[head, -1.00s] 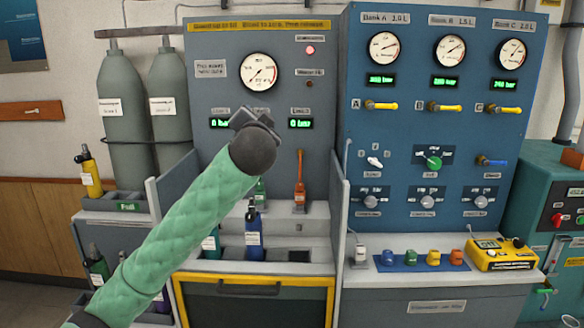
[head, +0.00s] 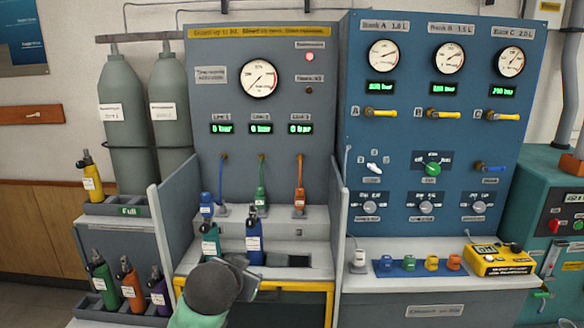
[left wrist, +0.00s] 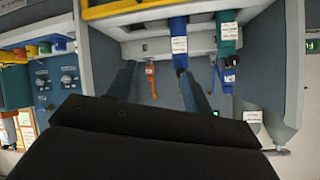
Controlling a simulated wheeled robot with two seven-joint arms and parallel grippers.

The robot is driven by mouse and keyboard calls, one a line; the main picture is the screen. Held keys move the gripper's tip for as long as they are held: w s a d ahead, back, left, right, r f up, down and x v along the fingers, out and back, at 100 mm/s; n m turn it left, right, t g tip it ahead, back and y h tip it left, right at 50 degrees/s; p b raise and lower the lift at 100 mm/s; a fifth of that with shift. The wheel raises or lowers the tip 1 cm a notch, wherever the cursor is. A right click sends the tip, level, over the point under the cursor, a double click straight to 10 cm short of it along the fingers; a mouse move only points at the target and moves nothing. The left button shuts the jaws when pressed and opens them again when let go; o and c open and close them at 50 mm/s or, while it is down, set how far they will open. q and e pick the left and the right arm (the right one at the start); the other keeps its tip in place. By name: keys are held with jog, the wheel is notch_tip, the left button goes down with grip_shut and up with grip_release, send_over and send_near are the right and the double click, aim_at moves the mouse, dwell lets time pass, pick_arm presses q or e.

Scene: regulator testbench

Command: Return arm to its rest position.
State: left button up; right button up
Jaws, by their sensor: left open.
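My left arm comes in from the bottom of the head view, its green sleeve mostly below the frame edge. My left gripper (head: 243,272) is low, in front of the test bay's yellow-edged front. It holds nothing. In the left wrist view, which is upside down, the two fingers of my left gripper (left wrist: 158,85) stand apart with nothing between them. Behind them are a blue bottle (left wrist: 178,40), a teal bottle (left wrist: 227,35) and an orange connector (left wrist: 150,72). My right gripper is not in view.
A teal bottle (head: 210,242) and a blue bottle (head: 254,238) stand in the bay just behind my gripper. Side panels (head: 177,210) flank the bay. A rack at left holds several bottles, including an orange one (head: 131,285). A yellow device (head: 498,260) sits at right.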

pick_arm(q)
jog(key=s+a+f+n+g+p, duration=0.25)
jog(key=s+f+g, duration=0.25)
jog(key=s+f, duration=1.35)
jog(key=s+f+g, duration=0.4)
jog(key=s+f, duration=0.8)
jog(key=s, duration=0.5)
jog(key=shift+s+a+f+p, duration=0.15)
jog(key=shift+s+f+p, duration=0.05)
jog(key=shift+f+p, duration=0.25)
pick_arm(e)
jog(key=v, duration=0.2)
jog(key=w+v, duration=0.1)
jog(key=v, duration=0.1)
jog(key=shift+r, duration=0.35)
